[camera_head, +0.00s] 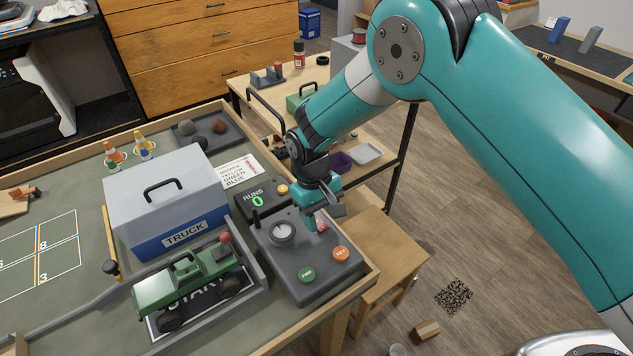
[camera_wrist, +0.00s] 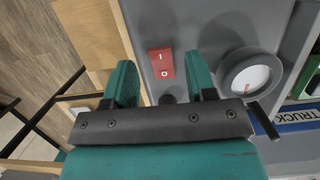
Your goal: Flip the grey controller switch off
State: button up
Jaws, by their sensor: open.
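The grey controller (camera_head: 305,272) lies at the right front corner of the green-topped table. Its red rocker switch (camera_wrist: 160,63), marked I and O, is clear in the wrist view and shows partly beside my gripper in the head view (camera_head: 322,226). I cannot tell which side of the rocker is pressed. My gripper (camera_wrist: 161,80) is open and empty, with its teal fingers on either side of the switch in the wrist view. In the head view my gripper (camera_head: 314,214) points down at the controller's back right part. Whether it touches the controller I cannot tell.
The controller also has a round gauge-like knob (camera_head: 281,233), a green button (camera_head: 307,274) and an orange button (camera_head: 341,254). The green truck (camera_head: 190,282) and the grey TRUCK box (camera_head: 165,195) are to the left.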

jog(key=b+v, duration=0.2)
jog(key=v, duration=1.4)
jog(key=s+d+r+t+y, duration=0.1)
jog(key=s+d+r+y, duration=0.2)
jog(key=s+d+r, duration=0.75)
jog(key=s+d+t+y, duration=0.1)
jog(key=s+d, duration=0.4)
jog(key=s, duration=0.9)
jog(key=shift+s+r+y, duration=0.4)
jog(key=shift+y, duration=0.5)
